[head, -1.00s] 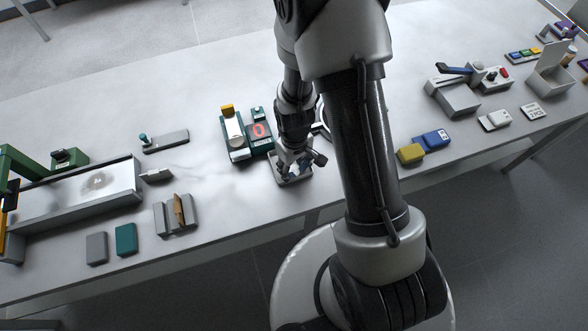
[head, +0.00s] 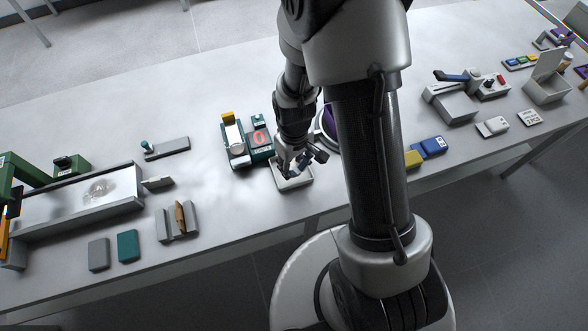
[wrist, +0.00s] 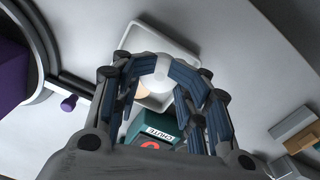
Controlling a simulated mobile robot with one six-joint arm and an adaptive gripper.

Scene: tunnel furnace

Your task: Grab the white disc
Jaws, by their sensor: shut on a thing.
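My gripper (head: 298,162) is just above a shallow light tray (head: 296,183) near the table's front edge. In the wrist view the fingers (wrist: 162,70) are shut on the white disc (wrist: 152,66), which shows pale between the fingertips. The tray's rim (wrist: 165,33) shows behind and below the disc. In the head view the disc is too small and covered by the fingers to make out.
A teal device labelled CHUTE (wrist: 155,132) stands close to the tray. A round ring-shaped stand with a purple part (head: 328,120) is partly hidden behind my arm. Blue and yellow blocks (head: 430,145) lie to the right. A long furnace channel (head: 80,205) is at the left.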

